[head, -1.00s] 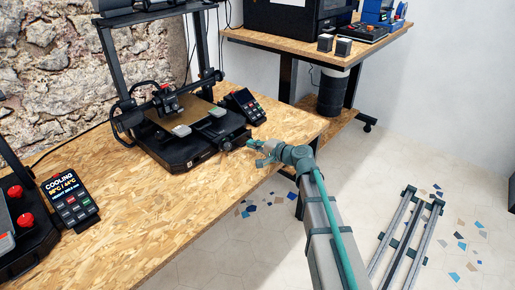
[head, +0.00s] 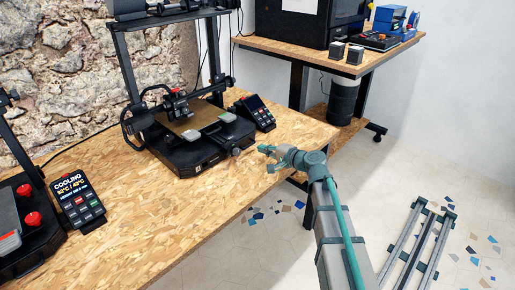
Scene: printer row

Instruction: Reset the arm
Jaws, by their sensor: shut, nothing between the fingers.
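My gripper (head: 264,158) is at the end of my grey and teal arm, which reaches in from the lower right in the head view. It points left over the right edge of the wooden table (head: 150,215), in front of and to the right of a black 3D printer (head: 190,150). The gripper is shut with nothing held, and it is apart from the printer. The fingertips are small in this view.
A control panel (head: 255,112) stands beside the printer. Another printer (head: 25,225) and a panel reading COOLING (head: 77,200) are at left. A second table (head: 300,45) with a black machine stands at the back. Rails (head: 415,250) lie on the floor at right.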

